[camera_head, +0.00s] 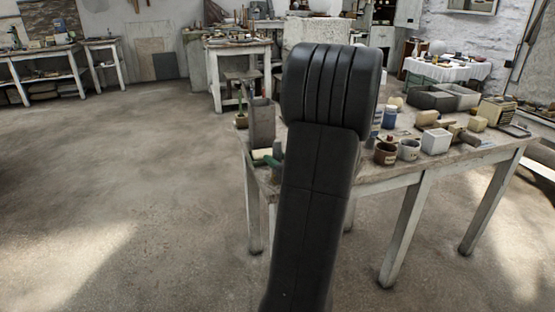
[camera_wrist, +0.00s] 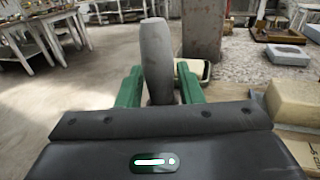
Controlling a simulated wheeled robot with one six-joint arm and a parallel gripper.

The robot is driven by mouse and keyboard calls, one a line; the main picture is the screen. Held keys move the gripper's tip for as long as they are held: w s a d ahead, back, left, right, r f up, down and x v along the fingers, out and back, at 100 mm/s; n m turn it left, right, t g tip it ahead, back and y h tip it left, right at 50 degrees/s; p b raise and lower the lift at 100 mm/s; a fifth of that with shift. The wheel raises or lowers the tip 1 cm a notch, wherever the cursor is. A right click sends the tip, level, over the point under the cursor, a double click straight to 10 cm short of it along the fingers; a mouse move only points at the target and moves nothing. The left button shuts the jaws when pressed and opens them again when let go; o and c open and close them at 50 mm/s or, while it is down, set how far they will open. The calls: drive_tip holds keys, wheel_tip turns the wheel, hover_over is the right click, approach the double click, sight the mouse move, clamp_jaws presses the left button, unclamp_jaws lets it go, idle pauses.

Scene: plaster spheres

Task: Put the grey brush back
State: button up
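My gripper (camera_wrist: 160,90) has green fingers, closed on both sides of a smooth, grey, rounded shaft (camera_wrist: 157,55), which looks like the grey brush. It stands nearly upright in the wrist view, its lower end hidden between the fingers; I see no bristles. In the head view my gripper (camera_head: 266,157) shows at the table's left end, partly behind my dark arm; the brush cannot be made out there. A tall grey square-sided holder (camera_head: 262,122) stands on the table just beyond my gripper. It also shows behind the shaft in the wrist view (camera_wrist: 202,30).
The worktable (camera_head: 400,170) bears a brown pot (camera_head: 385,153), a grey pot (camera_head: 408,150), a white block (camera_head: 435,141) and grey bins (camera_head: 430,98). A pale yellow block (camera_wrist: 292,102) lies close right of my gripper. Open floor (camera_head: 120,190) lies left of the table.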

drive_tip(key=shift+o, duration=0.9)
drive_tip(key=shift+r, duration=0.2)
drive_tip(key=p+v, duration=0.1)
drive_tip(key=v, duration=1.1)
